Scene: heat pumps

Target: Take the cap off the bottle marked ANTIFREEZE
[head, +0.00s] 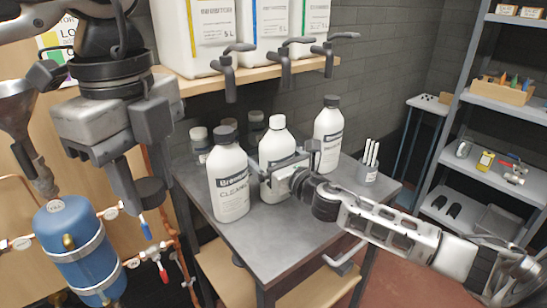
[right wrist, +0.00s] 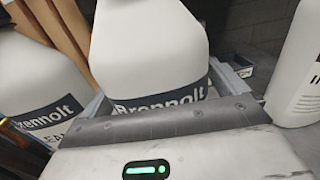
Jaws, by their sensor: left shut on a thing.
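A white bottle (head: 273,155) stands in the middle of the small table, its top white. Its label reads "Brennolt" in the right wrist view (right wrist: 150,60); the word below is hidden by my gripper. My right gripper (head: 285,172) is around this bottle's body, one jaw on each side, and shut on it. My left gripper (head: 125,195) is at the upper left, away from the bottles, pointing down. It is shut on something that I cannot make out. A CLEANER bottle (head: 229,185) with a dark cap is left of the middle bottle, and another dark-capped bottle (head: 327,140) is right.
Smaller bottles (head: 199,143) stand behind on the table (head: 255,240). A cup of white sticks (head: 368,171) is at its right. Large canisters (head: 262,25) with taps stand on a shelf above. A blue tank (head: 70,250) with pipes and a funnel (head: 15,110) is at left.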

